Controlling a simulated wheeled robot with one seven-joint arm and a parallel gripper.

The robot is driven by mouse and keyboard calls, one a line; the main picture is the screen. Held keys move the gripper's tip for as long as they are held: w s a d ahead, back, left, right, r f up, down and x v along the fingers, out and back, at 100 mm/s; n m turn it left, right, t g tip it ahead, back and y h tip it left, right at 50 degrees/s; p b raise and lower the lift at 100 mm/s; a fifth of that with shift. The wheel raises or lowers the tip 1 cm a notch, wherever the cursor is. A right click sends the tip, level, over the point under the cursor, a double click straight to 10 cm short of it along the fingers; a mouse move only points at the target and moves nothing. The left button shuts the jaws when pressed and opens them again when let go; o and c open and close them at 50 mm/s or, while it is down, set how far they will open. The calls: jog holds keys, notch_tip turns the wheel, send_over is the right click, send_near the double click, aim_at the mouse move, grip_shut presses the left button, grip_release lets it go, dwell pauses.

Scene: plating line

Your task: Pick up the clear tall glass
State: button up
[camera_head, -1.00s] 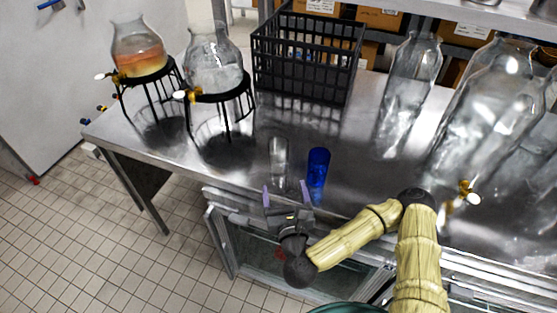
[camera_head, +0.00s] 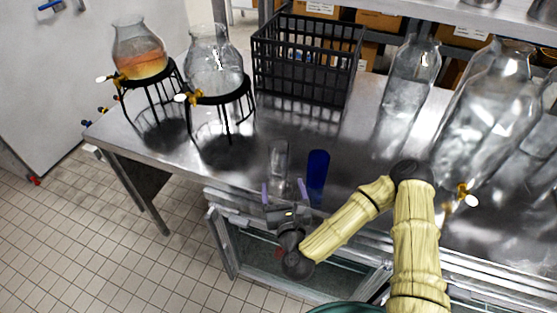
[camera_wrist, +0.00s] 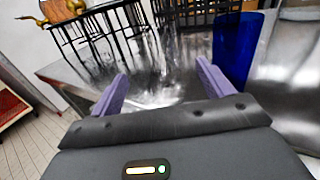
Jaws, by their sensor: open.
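The clear tall glass (camera_head: 279,158) stands upright on the steel table near its front edge. A blue tall glass (camera_head: 317,176) stands just to its right. My gripper (camera_head: 283,187) is open at the table's front edge, its two purple fingers pointing toward the clear glass from the near side. In the wrist view my gripper (camera_wrist: 161,72) has its fingers spread with nothing clamped between them. The clear glass (camera_wrist: 160,55) shows faintly ahead between the fingertips, its outline hard to make out. The blue glass (camera_wrist: 237,48) is just outside the right finger there.
A black crate (camera_head: 305,85) stands at the back. Two glass dispensers, one with orange liquid (camera_head: 139,50) and one clear (camera_head: 213,65), sit on black stands at left. Large clear jars (camera_head: 408,85) stand at right. The table between crate and glasses is clear.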

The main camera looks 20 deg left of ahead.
jog(key=w, duration=0.1)
jog(key=p, duration=0.3)
send_near(277, 147)
jog(key=x, duration=0.4)
jog(key=shift+w+a+r, duration=0.1)
jog(key=shift+w+a+p, duration=0.1)
jog(key=shift+w+p, duration=0.15)
jog(key=shift+p, duration=0.05)
jog(key=shift+f+p+x, duration=0.15)
jog(key=shift+p+x, duration=0.35)
jog(key=shift+x, duration=0.6)
jog(key=shift+f+p+x, duration=0.1)
jog(key=shift+p+x, duration=0.35)
jog(key=shift+x, duration=0.7)
jog(key=c, duration=1.2)
jog(key=shift+r, duration=0.15)
